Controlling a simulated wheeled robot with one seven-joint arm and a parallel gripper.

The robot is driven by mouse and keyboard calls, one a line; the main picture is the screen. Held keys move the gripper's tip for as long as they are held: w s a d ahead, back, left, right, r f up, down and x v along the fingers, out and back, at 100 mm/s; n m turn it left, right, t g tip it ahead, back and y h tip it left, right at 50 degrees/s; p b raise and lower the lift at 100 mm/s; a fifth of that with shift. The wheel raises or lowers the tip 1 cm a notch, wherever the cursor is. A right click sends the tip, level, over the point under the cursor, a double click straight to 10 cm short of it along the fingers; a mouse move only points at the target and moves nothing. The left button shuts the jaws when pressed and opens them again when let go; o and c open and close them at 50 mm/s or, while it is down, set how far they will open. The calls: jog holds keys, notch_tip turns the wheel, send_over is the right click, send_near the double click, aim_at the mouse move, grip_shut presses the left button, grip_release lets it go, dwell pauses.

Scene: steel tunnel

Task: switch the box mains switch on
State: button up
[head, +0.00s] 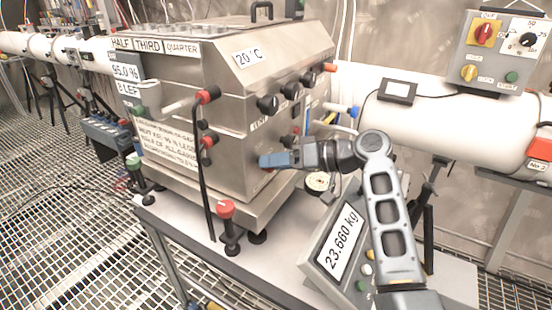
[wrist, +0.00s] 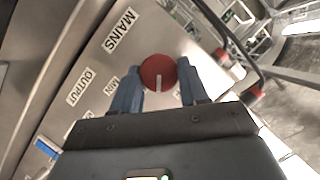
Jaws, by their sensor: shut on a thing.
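The box (head: 235,110) is a large steel cabinet standing on a pale table. In the wrist view its panel carries a MAINS label (wrist: 121,31) and a round red knob (wrist: 158,74) with a white mark, the mains switch. My gripper (wrist: 160,85) has its two blue fingers on either side of the red knob, shut on it. In the head view my gripper (head: 268,161) reaches the lower right face of the box, and the knob is hidden there by the fingers. The white mark on the knob runs roughly up and down in the wrist view.
A scale display (head: 342,240) reading 23.660 kg stands below my arm. A round gauge (head: 319,183) sits near the gripper. Black knobs (head: 268,104) line the face above. An OUTPUT label (wrist: 83,86) is beside the red knob. A control box (head: 500,50) is at the upper right.

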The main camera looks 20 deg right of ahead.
jog(key=shift+w+d+f+m+y+p, duration=0.1)
jog(key=shift+m+y+p, duration=0.1)
jog(key=shift+m+y, duration=1)
jog(key=shift+w+d+f+m+y+p, duration=0.15)
jog(key=shift+m+y, duration=0.35)
jog(key=shift+m, duration=1.3)
jog(key=shift+s+r+m, duration=0.1)
jog(key=shift+m, duration=0.2)
jog(key=o, duration=1.1)
jog(key=shift+a, duration=0.1)
jog(key=shift+c, duration=0.2)
jog(key=b+v, duration=0.1)
jog(key=v, duration=0.7)
jog(key=shift+b, duration=0.3)
